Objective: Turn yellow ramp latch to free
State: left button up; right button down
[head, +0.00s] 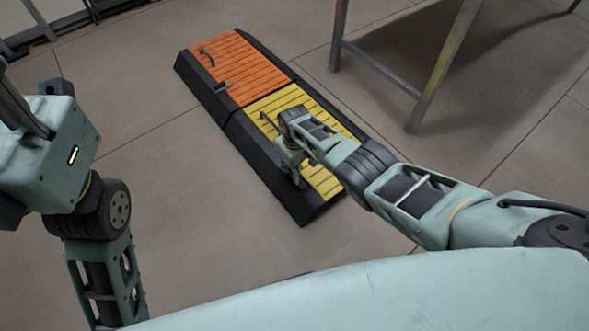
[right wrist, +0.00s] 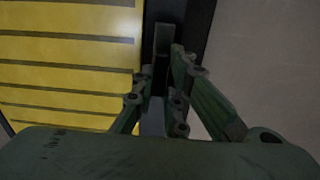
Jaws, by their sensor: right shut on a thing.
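The yellow ramp (head: 322,183) lies on the floor in the middle of the head view, with dark slots across it and a black border. My right gripper (head: 299,178) is down at its left edge, near the close end. In the right wrist view the yellow ramp (right wrist: 65,50) fills the left side. There my right gripper (right wrist: 160,88) is shut on a dark grey upright piece, the latch (right wrist: 162,40), at the border between yellow slats and black edge. The fingers hide its lower part. My left arm shows at the left, but its fingers are not visible.
An orange ramp (head: 248,75) with a dark handle (head: 207,57) and a small dark latch (head: 223,86) joins the yellow one's far end. A metal-legged table (head: 440,65) stands at the upper right. The floor left of the ramps is clear.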

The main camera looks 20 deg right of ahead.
jog(key=c, duration=1.8)
grip_release()
jog(key=shift+o, duration=0.2)
jog(key=shift+w+r, duration=0.1)
jog(key=shift+r, duration=0.45)
notch_tip(320, 180, up, 11)
jog(key=shift+f, duration=0.1)
